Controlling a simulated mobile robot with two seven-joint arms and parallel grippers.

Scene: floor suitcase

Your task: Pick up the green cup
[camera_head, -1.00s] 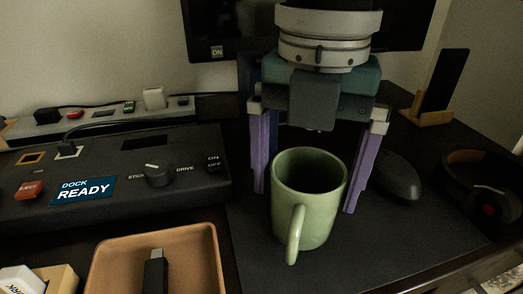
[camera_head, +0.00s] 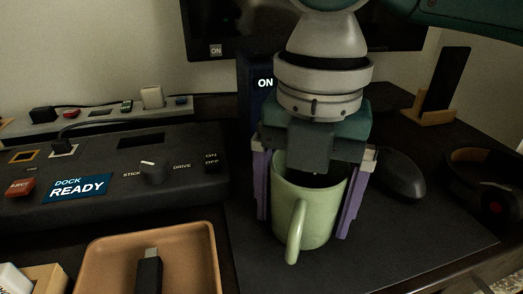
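The green cup (camera_head: 318,205) stands upright on the dark mat (camera_head: 400,240), with its handle toward me. My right gripper (camera_head: 304,228) comes down over the cup from above, its arm entering at the top right. Its two purple fingers stand apart, one on the left and one on the right of the cup. A narrow gap shows on the left; whether the right finger touches the cup is unclear. The gripper's palm hides the back of the cup's rim. My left gripper is not in view.
A black mouse (camera_head: 398,174) lies close to the right of the gripper. Headphones (camera_head: 490,190) lie at the far right. A dock panel (camera_head: 125,165) and a tan tray (camera_head: 205,262) holding a USB stick (camera_head: 149,272) are on the left. A monitor (camera_head: 225,32) stands behind.

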